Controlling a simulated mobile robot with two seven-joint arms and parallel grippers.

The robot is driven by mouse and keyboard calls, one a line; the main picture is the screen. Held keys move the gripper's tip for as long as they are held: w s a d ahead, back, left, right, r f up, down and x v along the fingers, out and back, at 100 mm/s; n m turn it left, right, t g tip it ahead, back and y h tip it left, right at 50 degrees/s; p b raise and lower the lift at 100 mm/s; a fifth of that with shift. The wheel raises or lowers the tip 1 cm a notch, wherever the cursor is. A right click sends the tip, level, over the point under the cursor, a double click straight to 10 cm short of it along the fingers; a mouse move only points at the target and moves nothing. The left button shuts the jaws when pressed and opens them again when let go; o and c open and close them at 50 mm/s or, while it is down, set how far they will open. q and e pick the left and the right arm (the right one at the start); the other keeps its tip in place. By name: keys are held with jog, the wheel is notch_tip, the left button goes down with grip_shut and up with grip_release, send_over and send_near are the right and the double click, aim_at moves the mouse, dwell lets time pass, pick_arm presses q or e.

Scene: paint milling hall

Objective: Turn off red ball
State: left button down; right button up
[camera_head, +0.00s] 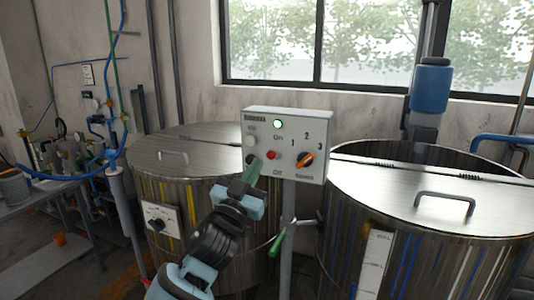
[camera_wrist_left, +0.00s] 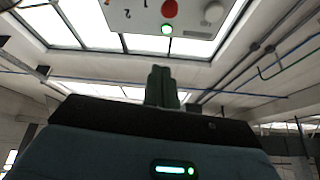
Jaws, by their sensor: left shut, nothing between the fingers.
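A pale grey control box (camera_head: 318,125) stands on a post between two steel vats. On its face are a red round button (camera_head: 271,155), a lit green lamp (camera_head: 278,124) marked On, and an orange knob (camera_head: 305,160) near the numbers 1, 2 and 3. My left gripper (camera_head: 253,164) is shut and empty, its tips just left of and slightly below the red button in the head view. I cannot tell whether they touch the box. In the left wrist view the red button (camera_wrist_left: 169,8) is at the top edge, above the shut fingers (camera_wrist_left: 162,82). My right gripper is not in view.
A left vat (camera_head: 175,150) and a larger right vat (camera_head: 440,190) with a lid handle flank the post. A green-handled lever (camera_head: 278,242) sticks out below the box. A bench (camera_head: 40,185) with hoses stands at the left.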

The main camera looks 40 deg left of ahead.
aim_at(269, 153)
pick_arm(q)
jog(key=shift+d, duration=0.1)
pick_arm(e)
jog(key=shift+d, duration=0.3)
